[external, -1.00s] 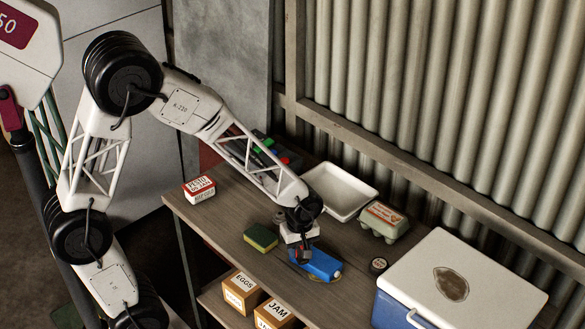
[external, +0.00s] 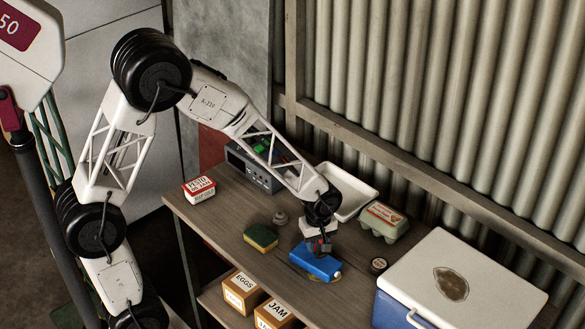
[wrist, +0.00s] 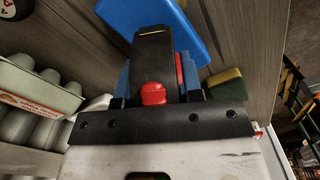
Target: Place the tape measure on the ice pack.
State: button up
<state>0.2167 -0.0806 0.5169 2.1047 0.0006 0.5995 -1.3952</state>
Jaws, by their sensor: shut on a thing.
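My gripper (external: 321,246) points down at the far edge of the blue ice pack (external: 316,266), which lies flat on the bench. In the wrist view the gripper is shut on the tape measure (wrist: 153,60), a black case with a red button and a thin yellow line. The ice pack also shows in the wrist view (wrist: 165,22), beyond the tape measure. In the external view the tape measure is a small dark shape at the jaws, mostly hidden. I cannot tell whether it touches the ice pack.
A green-and-yellow sponge (external: 261,237) and a small grey object (external: 281,218) lie left of the ice pack. Behind are a white tray (external: 357,190) and egg carton (external: 384,221); a cooler (external: 455,280) stands at right.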

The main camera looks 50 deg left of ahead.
aim_at(317, 251)
jog(key=shift+f, duration=1.6)
jog(key=shift+f, duration=0.1)
jog(key=o, duration=1.1)
jog(key=shift+c, duration=0.2)
notch_tip(317, 251, up, 12)
jog(key=shift+r, duration=0.15)
